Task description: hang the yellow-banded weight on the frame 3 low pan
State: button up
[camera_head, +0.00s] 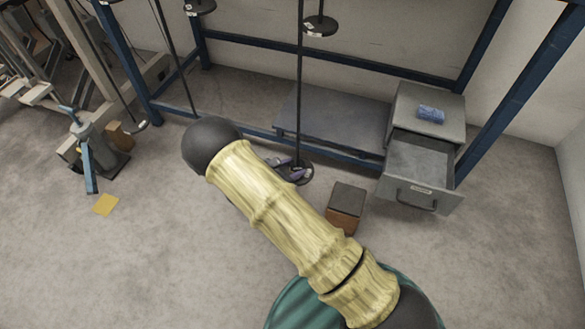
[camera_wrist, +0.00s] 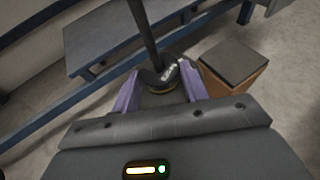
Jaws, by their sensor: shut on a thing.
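My gripper (camera_wrist: 158,82), with purple fingers, is shut on a small dark weight (camera_wrist: 160,90) with a thin yellowish band, seen between the fingers in the wrist view. A dark round pan (camera_head: 301,180) hangs low on a long dark rod (camera_head: 299,90) in the head view. My gripper (camera_head: 289,167) is right at this pan, beside the rod's lower end. The rod shows just beyond the fingers in the wrist view. The weight is mostly hidden in the head view, and I cannot tell whether it touches the pan. No frame number is readable.
A brown box with a dark top (camera_head: 346,203) stands close to the right of the pan. A grey cabinet (camera_head: 400,105) with an open drawer (camera_head: 421,183) and a blue cylinder (camera_head: 430,114) on top is farther right. Higher pans (camera_head: 319,26) hang above. A blue frame beam (camera_head: 350,67) runs behind.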

jog(key=shift+f, duration=0.35)
dwell(0.4)
jog(key=o, duration=1.1)
